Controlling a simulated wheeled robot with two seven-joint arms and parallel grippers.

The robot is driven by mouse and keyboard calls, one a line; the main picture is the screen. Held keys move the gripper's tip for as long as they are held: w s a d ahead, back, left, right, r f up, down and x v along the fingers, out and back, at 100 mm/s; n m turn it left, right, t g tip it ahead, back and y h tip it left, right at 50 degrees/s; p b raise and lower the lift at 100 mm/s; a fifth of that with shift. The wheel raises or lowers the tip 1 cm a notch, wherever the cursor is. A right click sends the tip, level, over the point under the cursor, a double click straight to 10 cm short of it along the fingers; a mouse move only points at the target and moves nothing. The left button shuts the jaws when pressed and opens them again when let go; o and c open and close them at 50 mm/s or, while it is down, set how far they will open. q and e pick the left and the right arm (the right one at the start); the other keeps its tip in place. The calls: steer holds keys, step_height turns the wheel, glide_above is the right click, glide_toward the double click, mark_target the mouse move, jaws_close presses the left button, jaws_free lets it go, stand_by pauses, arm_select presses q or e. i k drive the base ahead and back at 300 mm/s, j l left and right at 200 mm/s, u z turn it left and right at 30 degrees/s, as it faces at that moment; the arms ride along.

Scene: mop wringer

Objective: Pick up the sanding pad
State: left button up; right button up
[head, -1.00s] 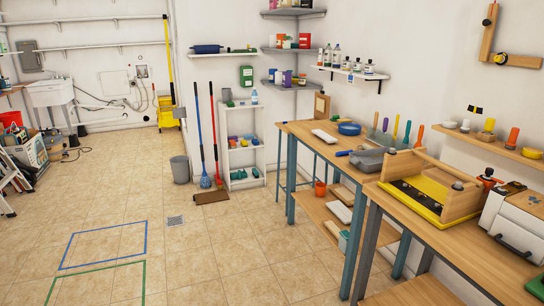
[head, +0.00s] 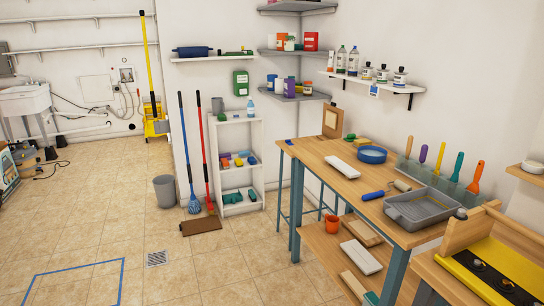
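I cannot tell for certain which thing is the sanding pad. On the blue-legged workbench (head: 312,150) lie a small green and yellow block (head: 359,141) at the back and a flat white block (head: 343,166) nearer the front. On its lower shelf lie a wooden board (head: 361,230), a white slab (head: 361,257) and, at the front, a partly cut-off piece with a teal part (head: 371,298). Neither of my grippers is in view.
A blue bowl (head: 372,154), a paint roller (head: 386,190) and a grey paint tray (head: 425,207) stand on the workbench. A second bench with a yellow and wooden jig (head: 497,265) is at right. The tiled floor (head: 215,270) at left is open.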

mark_target(351, 137)
steer(key=i, duration=3.4)
steer(key=z, duration=0.2)
